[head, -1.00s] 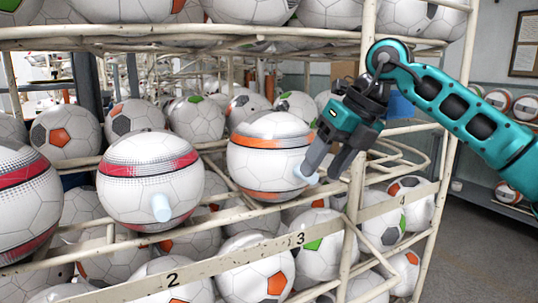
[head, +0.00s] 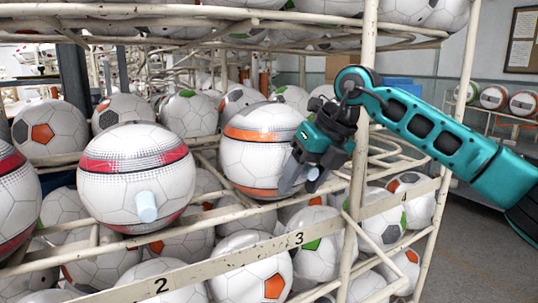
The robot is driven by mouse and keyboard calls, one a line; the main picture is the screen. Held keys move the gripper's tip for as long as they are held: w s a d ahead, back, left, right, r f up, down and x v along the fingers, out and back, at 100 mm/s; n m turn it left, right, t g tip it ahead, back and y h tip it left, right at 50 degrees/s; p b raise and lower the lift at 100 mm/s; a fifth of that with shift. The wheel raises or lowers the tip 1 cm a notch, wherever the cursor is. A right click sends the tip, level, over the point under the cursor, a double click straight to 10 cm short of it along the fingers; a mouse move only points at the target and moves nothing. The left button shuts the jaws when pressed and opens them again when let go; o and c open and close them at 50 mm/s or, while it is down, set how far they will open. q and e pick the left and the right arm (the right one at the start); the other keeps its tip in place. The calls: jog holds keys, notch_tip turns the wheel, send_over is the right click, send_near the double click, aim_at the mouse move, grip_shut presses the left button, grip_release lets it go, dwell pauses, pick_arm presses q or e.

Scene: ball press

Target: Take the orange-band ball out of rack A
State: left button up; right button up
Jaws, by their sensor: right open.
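The orange-band ball (head: 250,150) is white with orange bands above and below. It sits in the rack (head: 213,267) above the label 3. A short pale peg sticks out of its right front side. My right gripper (head: 303,180) is at that peg, its dark fingers around or beside it, close to the ball's right side. The right gripper is open. Whether the fingers touch the peg I cannot tell. My left gripper is not in view.
A red-band ball (head: 137,177) with a pale peg sits to the left, with another partly cut off at the left edge. A rack post (head: 357,150) stands just right of the gripper. Several soccer balls fill the shelves above, behind and below.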

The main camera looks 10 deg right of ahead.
jog(key=shift+c, duration=0.3)
grip_shut()
jog(key=shift+r, duration=0.15)
